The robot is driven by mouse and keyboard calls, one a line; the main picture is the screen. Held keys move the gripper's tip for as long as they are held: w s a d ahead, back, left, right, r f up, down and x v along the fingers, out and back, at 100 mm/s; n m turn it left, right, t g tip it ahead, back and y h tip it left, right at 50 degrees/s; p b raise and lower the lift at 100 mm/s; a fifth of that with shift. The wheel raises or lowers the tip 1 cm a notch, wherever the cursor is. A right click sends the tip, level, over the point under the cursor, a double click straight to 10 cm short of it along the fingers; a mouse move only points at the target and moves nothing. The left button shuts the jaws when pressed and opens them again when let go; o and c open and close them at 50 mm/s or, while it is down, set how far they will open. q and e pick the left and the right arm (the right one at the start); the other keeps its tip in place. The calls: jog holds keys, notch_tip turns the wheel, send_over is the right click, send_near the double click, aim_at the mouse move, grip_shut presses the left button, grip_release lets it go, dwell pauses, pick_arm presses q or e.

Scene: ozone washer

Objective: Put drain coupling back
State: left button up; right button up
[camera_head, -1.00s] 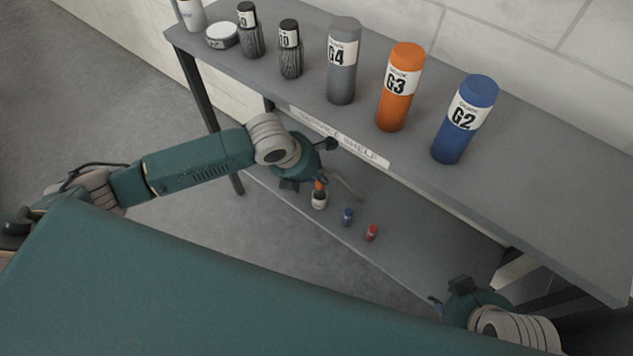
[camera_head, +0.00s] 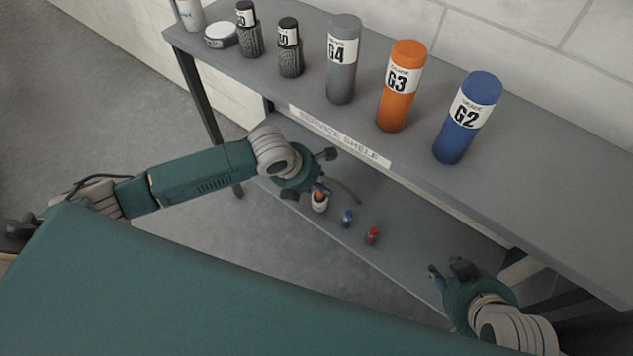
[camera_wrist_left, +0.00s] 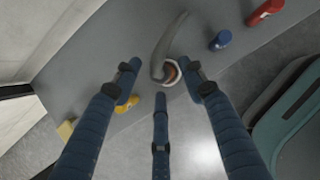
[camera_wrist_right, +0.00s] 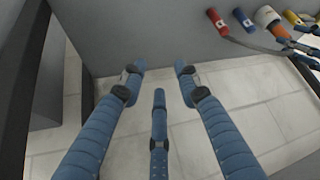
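Several small coloured couplings are on the lower shelf; I cannot tell which is the drain coupling. A white-rimmed cup (camera_head: 320,205) has an orange part (camera_head: 319,195) at its top. Both show between and just beyond my left fingertips in the left wrist view, beside a curved grey hose (camera_wrist_left: 168,45). My left gripper (camera_wrist_left: 160,82) is open, fingers spread over the cup, with no clear grip on it. My right gripper (camera_head: 448,270) is open and empty near the lower shelf's right part.
The upper service shelf (camera_head: 560,190) overhangs the couplings. On it stand grey (camera_head: 342,70), orange (camera_head: 397,100) and blue (camera_head: 460,130) cylinders, with dark bottles at left. Two yellow pieces (camera_wrist_left: 125,104) lie beyond the cup. Open floor (camera_head: 240,235) lies in front of the lower shelf.

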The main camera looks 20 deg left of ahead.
pick_arm(q)
jog(key=shift+r, duration=0.2)
jog(key=shift+p+v, duration=1.95)
jog(key=shift+v, duration=4)
jog(key=s+d+f+n+h, duration=0.15)
jog(key=s+d+n, duration=0.55)
jog(key=n, duration=1.1)
jog(key=s+a+f+n+y, duration=0.2)
jog(key=s+a+n, duration=0.2)
jog(key=n, duration=0.6)
jog(key=s+a+f+n+g+y, duration=0.1)
jog(key=s+a+n, duration=0.4)
jog(key=n, duration=0.6)
notch_tip(320, 180, down, 2)
jog(key=shift+s+a+f+y, duration=0.1)
jog(key=shift+s+a+y, duration=0.3)
jog(key=shift+s, duration=0.8)
pick_arm(e)
jog(key=s+d+f+g, duration=0.2)
jog(key=s+g, duration=0.1)
jog(key=s, duration=0.3)
jog(key=shift+s+f+g+h, duration=0.25)
jog(key=shift+s+g+h, duration=0.05)
jog(key=shift+h, duration=0.1)
